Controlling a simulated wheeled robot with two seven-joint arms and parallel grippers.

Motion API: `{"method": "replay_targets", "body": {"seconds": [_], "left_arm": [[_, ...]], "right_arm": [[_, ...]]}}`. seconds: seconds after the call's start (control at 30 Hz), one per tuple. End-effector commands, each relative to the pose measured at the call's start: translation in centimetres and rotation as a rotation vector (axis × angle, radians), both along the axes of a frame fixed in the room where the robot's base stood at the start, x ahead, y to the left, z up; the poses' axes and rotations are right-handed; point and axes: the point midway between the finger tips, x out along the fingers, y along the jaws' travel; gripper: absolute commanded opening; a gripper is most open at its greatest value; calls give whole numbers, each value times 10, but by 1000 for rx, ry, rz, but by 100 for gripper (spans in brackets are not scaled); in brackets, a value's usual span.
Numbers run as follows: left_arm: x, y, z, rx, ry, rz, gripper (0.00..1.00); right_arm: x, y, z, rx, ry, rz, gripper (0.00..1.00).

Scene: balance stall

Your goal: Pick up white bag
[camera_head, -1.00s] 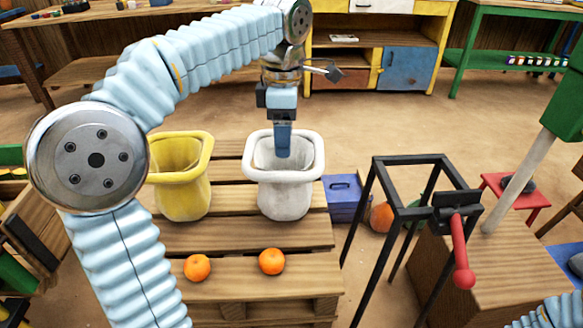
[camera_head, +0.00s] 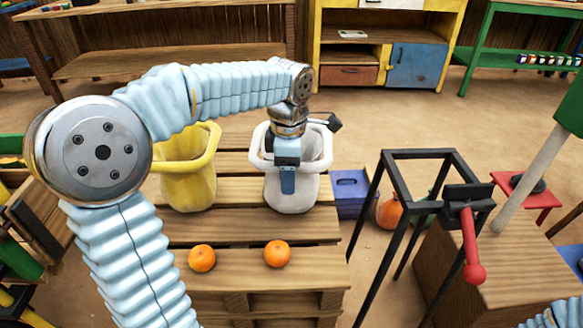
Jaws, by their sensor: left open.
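The white bag (camera_head: 305,190) stands upright and open-topped on the wooden pallet table. My left gripper (camera_head: 288,187) points down at the bag's near side, in front of its rim in the picture. It is open, with nothing visible held between the fingers. The wrist and gripper hide the near middle of the bag and part of its opening. I cannot tell whether a finger touches the bag wall. My right gripper is out of view; only a bit of my right arm shows at the lower right corner.
A yellow bag (camera_head: 187,185) stands left of the white bag. Two oranges (camera_head: 202,258) (camera_head: 277,253) lie on the pallet's (camera_head: 240,228) front part. A blue box (camera_head: 352,194) and a black metal frame (camera_head: 385,225) with a red handle (camera_head: 470,245) are to the right.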

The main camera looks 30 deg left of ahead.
Motion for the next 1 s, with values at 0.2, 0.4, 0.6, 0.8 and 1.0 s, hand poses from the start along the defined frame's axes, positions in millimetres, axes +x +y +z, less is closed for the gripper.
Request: {"method": "replay_targets", "body": {"seconds": [0.2,0.4,0.6,0.8,1.0], "left_arm": [[0,0,0,0,0,0,38],[0,0,0,0,0,0,8],[0,0,1,0,0,0,0],[0,0,1,0,0,0,0],[1,0,15,0,-2,0,0]], "right_arm": [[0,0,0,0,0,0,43],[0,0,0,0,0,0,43],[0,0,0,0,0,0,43],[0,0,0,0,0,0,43],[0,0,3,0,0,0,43]]}}
